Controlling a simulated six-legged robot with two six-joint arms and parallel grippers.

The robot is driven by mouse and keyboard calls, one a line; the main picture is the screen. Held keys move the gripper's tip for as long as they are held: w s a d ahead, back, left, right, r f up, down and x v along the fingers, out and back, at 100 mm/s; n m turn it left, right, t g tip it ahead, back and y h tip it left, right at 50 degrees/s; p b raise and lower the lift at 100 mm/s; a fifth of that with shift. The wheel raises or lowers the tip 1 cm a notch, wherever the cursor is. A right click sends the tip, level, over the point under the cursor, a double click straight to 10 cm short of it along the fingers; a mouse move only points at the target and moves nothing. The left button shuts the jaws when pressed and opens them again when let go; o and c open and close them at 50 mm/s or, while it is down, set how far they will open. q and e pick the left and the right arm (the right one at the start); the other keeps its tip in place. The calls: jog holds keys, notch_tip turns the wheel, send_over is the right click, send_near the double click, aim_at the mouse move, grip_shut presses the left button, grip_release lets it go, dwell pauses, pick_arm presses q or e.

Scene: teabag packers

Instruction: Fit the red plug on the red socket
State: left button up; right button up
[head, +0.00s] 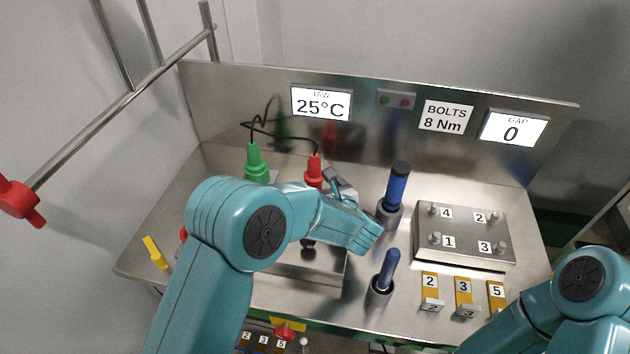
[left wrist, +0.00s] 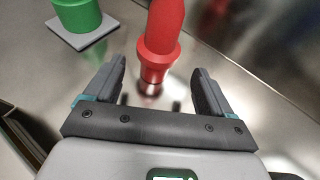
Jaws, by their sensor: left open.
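The red plug (head: 313,172) stands upright near the back of the bench, with a black cable from its top. My left gripper (head: 336,181) is beside it, partly hidden by my own arm. In the left wrist view the red plug (left wrist: 160,42) shows between the tips of my open left fingers (left wrist: 160,68), with a gap on both sides. The green plug (head: 257,163) stands to the left, and shows on a pale square plate in the left wrist view (left wrist: 78,14). I cannot make out the red socket for certain. My right gripper is out of view.
A shallow metal tray (head: 300,272) lies partly behind my left arm. Two blue-handled tools (head: 397,185) (head: 390,268) stand in holders to the right. A bolt plate (head: 465,238) and numbered yellow blocks (head: 430,285) lie further right. A steel back panel (head: 240,95) closes the rear.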

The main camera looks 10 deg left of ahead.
aim_at(312, 178)
pick_arm(q)
jog(key=x, duration=0.3)
jog(key=p+x, duration=0.1)
jog(key=x, duration=0.2)
jog(key=shift+a+r, duration=0.15)
jog(key=shift+a, duration=0.1)
jog(key=shift+w+a+p, duration=0.15)
jog(key=shift+w+p, duration=0.1)
jog(key=shift+p, duration=0.05)
jog(key=c, duration=1.1)
